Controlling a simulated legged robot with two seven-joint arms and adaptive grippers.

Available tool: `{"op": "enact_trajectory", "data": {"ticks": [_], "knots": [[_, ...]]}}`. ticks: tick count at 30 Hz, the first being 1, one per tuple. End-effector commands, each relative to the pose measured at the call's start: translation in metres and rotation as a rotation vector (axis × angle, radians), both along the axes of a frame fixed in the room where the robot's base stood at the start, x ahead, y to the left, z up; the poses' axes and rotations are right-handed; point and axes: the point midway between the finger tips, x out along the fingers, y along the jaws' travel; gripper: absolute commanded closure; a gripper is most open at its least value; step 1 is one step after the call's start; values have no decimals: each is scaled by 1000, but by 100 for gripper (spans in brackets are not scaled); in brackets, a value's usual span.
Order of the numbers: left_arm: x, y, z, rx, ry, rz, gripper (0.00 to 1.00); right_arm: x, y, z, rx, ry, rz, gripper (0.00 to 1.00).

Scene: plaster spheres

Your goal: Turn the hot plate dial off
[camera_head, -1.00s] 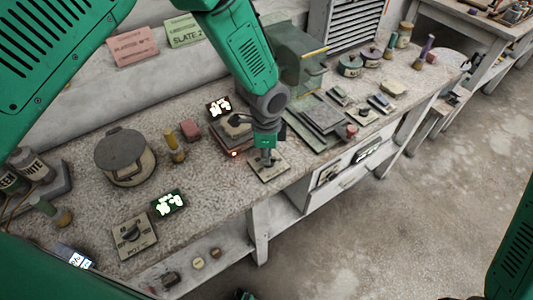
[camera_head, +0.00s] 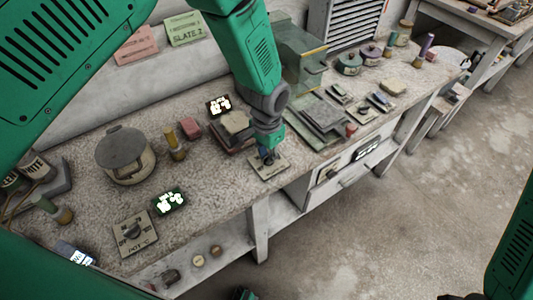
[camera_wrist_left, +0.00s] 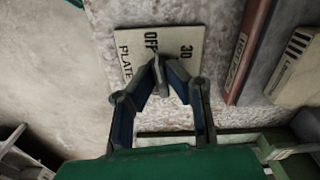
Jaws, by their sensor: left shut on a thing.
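The hot plate dial sits on a pale square plate (camera_head: 268,168) near the bench's front edge. In the left wrist view the dial's plate (camera_wrist_left: 125,45) shows the words OFF, PLATE and the number 30. My left gripper (camera_head: 267,157) is over the dial, its fingertips (camera_wrist_left: 163,84) closed together on the grey knob (camera_wrist_left: 159,75). The fingers hide much of the knob. The hot plate (camera_head: 231,141) stands just behind and left of the dial with a pale block on it; its reddish side (camera_wrist_left: 245,50) shows in the wrist view.
Another dial plate (camera_head: 134,234) lies at front left beside a lit display (camera_head: 169,201). A second lit display (camera_head: 218,105) stands behind the hot plate. A lidded pot (camera_head: 124,155) and yellow bottle (camera_head: 174,146) are to the left. Dark slates (camera_head: 320,116) lie to the right.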

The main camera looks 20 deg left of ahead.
Motion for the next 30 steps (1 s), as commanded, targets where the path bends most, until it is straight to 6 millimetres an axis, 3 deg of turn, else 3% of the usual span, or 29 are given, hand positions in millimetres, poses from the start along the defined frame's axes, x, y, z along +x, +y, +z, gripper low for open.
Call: {"op": "enact_trajectory", "data": {"ticks": [9, 23, 25, 26, 30], "knots": [[4, -2, 1, -4, -10, 97, 100, 0, 0, 0, 0, 0, 0, 41], [4, -2, 1, -4, -12, 111, 100, 0, 0, 0, 0, 0, 0, 41], [5, -2, 2, -4, -12, 111, 76, 0, 0, 0, 0, 0, 0, 41], [4, -2, 1, -4, -11, 111, 70, 0, 0, 0, 0, 0, 0, 41], [2, -1, 1, -3, -7, 110, 70, 0, 0, 0, 0, 0, 0, 41]]}}
